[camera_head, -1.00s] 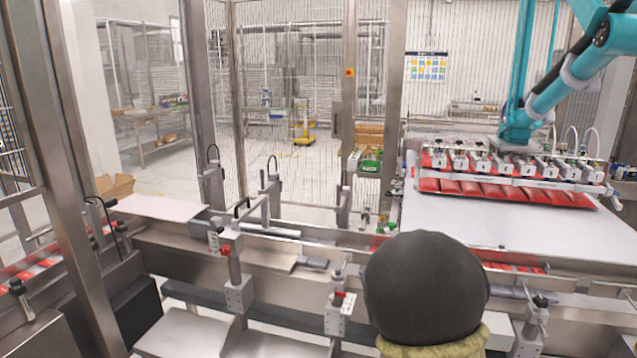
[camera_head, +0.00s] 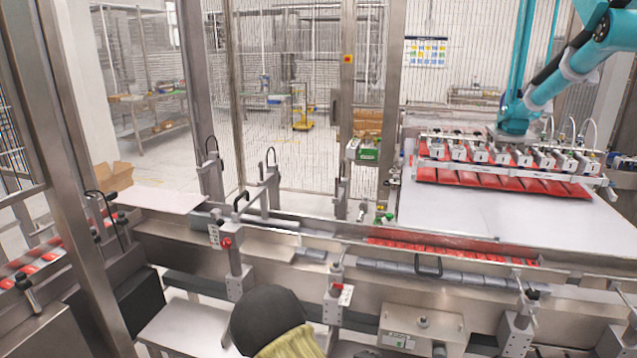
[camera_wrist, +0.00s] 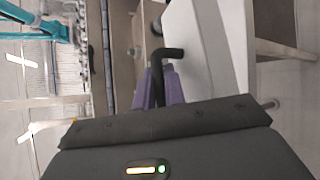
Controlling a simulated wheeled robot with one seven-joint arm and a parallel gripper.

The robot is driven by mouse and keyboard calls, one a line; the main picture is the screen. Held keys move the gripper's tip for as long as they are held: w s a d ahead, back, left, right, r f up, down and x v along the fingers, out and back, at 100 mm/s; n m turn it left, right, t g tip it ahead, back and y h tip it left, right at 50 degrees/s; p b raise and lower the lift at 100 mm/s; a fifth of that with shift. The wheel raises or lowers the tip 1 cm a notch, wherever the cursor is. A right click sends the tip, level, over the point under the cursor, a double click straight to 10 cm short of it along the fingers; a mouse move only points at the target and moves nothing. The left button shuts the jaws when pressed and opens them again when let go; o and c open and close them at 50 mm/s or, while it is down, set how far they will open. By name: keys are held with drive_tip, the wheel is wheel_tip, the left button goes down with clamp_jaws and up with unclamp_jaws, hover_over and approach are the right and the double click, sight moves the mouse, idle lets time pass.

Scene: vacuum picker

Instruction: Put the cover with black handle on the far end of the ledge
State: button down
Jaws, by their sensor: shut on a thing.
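In the wrist view, my gripper (camera_wrist: 163,88) has two purple fingers closed around a black bent handle (camera_wrist: 170,53). A pale flat panel (camera_wrist: 222,45) lies beside the handle; I cannot tell whether it is the cover or the ledge. In the head view, my dark rounded arm part with its yellow sleeve is at the bottom centre-left, and my gripper and the held cover are hidden there. A pale ledge-like plate (camera_head: 183,326) shows left of my arm, below the machine's front rail. Which end is the far one cannot be told.
A long steel conveyor frame (camera_head: 190,254) crosses the view, with upright clamps (camera_head: 235,262) standing along it. Another black handle (camera_head: 428,266) sits on the rail at centre-right. A teal picker arm (camera_head: 560,85) hangs over red packs (camera_head: 500,180). A grey box (camera_head: 420,328) is at the front.

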drive_tip(key=s+a+f, duration=0.1)
drive_tip(key=s+f, duration=0.3)
drive_tip(key=f, duration=0.1)
drive_tip(key=shift+a+f+n+t+p, duration=0.2)
drive_tip(key=shift+a+n+t+p, duration=0.05)
drive_tip(key=shift+n+t+p, duration=0.1)
drive_tip(key=shift+d, duration=0.1)
drive_tip(key=n+t+y, duration=0.1)
drive_tip(key=n+y, duration=0.1)
drive_tip(key=n+t+y, duration=0.2)
drive_tip(key=shift+w+n+y, duration=0.2)
drive_tip(key=shift+n+y, duration=0.05)
drive_tip(key=shift+y, duration=0.05)
drive_tip(key=shift+s+a, duration=0.1)
drive_tip(key=shift+a, duration=0.1)
